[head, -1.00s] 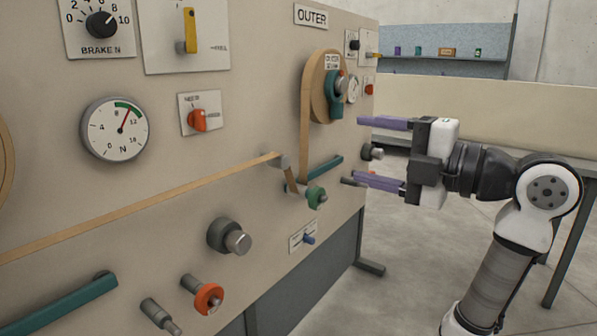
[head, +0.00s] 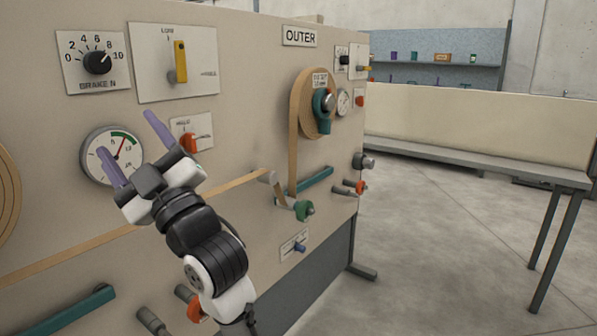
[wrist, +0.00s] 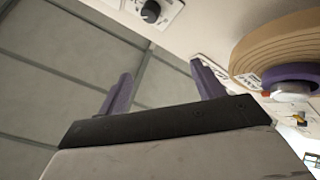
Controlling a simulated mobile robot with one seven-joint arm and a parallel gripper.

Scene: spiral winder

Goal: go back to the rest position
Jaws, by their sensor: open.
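My gripper (head: 133,148) is in front of the winder panel (head: 235,110) in the head view, its purple fingers spread apart and pointing up and left. Nothing is between the fingers. The fingers overlap the round tension gauge (head: 127,146) and lie near the orange-red selector (head: 188,142); the gap to the panel cannot be told. In the wrist view both purple fingers (wrist: 160,92) show apart and empty, with the ceiling behind them.
A tan strip (head: 95,250) runs across the panel to the rollers by the green knob (head: 303,209). The outer roll (head: 306,105) hangs at right. Teal bars and knobs stick out of the panel. Open floor (head: 440,240) lies to the right, before a bench (head: 470,161).

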